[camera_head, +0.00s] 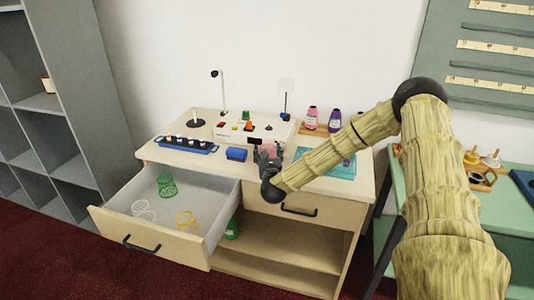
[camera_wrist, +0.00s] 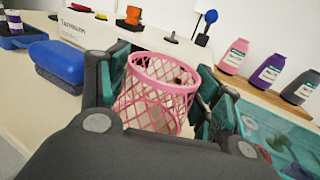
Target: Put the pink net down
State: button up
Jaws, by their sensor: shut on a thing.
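The pink net (camera_wrist: 158,85) is a small open-mesh basket with a round rim, upright or slightly tilted between the fingers in the wrist view. My gripper (camera_wrist: 165,105) is shut on it, with a dark-and-green finger on each side. In the head view my gripper (camera_head: 268,160) is over the front part of the wooden counter (camera_head: 225,180), and a little pink of the net (camera_head: 270,149) shows behind it. The net's lower end is partly hidden, and I cannot tell whether it touches the counter top.
The open drawer (camera_head: 120,212) at left holds a green net (camera_head: 167,185), a white net (camera_head: 144,210) and a yellow net (camera_head: 186,222). A blue block (camera_head: 236,154) lies left of my gripper, a teal tray (camera_head: 338,166) right. Bottles (camera_head: 312,118) and a control box (camera_head: 225,130) stand behind.

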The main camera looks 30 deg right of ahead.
jog(key=o, duration=0.7)
jog(key=shift+o, duration=0.2)
